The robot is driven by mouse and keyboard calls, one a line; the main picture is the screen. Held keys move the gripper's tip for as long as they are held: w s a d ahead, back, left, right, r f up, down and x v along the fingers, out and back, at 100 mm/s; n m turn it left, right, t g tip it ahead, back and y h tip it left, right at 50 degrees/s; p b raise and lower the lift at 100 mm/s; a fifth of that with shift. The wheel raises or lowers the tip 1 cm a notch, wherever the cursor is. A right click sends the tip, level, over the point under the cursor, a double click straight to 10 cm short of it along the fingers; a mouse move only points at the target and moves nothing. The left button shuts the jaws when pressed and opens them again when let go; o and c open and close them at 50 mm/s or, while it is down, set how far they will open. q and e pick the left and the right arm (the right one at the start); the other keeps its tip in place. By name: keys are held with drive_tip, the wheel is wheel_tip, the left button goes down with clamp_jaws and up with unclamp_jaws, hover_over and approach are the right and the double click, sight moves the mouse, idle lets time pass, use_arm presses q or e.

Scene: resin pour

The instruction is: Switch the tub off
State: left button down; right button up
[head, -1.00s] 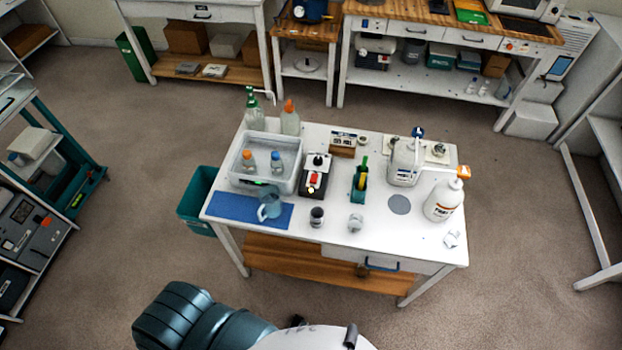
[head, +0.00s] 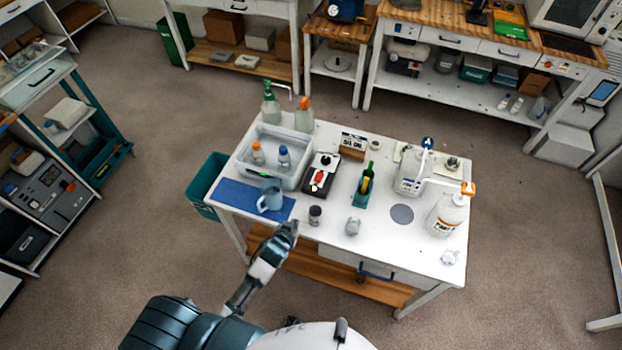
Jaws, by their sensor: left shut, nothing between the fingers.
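The tub (head: 273,156) is a pale grey open box at the left end of the white table. Two small bottles with orange and blue caps stand in it, and a small green light shows on its front wall. A black-and-white device with a red part (head: 320,174) stands just right of the tub. My left gripper (head: 291,228) is at the table's front edge, below the blue mat, shut and empty, and apart from the tub. My right gripper is not in view.
A blue mat (head: 228,193) with a blue-grey jug (head: 271,195) lies in front of the tub. A dark jar (head: 315,215) and a small grey cup (head: 352,226) stand near the front edge. A green bin (head: 203,187) stands left of the table.

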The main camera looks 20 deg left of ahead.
use_arm(q)
drive_tip(key=w+r, duration=0.1)
drive_tip(key=w, duration=0.1)
drive_tip(key=w+r+t, duration=0.2)
drive_tip(key=w+r, duration=0.1)
drive_tip(key=shift+w+d, duration=0.25)
drive_tip(key=shift+w, duration=0.05)
drive_tip(key=w+d+r+t, duration=0.1)
drive_tip(key=w+r+t, duration=0.1)
drive_tip(key=w, duration=0.2)
approach(319, 175)
drive_tip(key=shift+h, duration=0.4)
drive_tip(key=x, duration=0.3)
drive_tip(key=r+x, duration=0.1)
drive_tip(key=x, duration=0.1)
drive_tip(key=shift+w+a+b, duration=0.25)
drive_tip(key=shift+a+b, duration=0.05)
drive_tip(key=shift+w+d+f, duration=0.1)
drive_tip(key=shift+w+f, duration=0.05)
drive_tip(key=shift+w, duration=0.25)
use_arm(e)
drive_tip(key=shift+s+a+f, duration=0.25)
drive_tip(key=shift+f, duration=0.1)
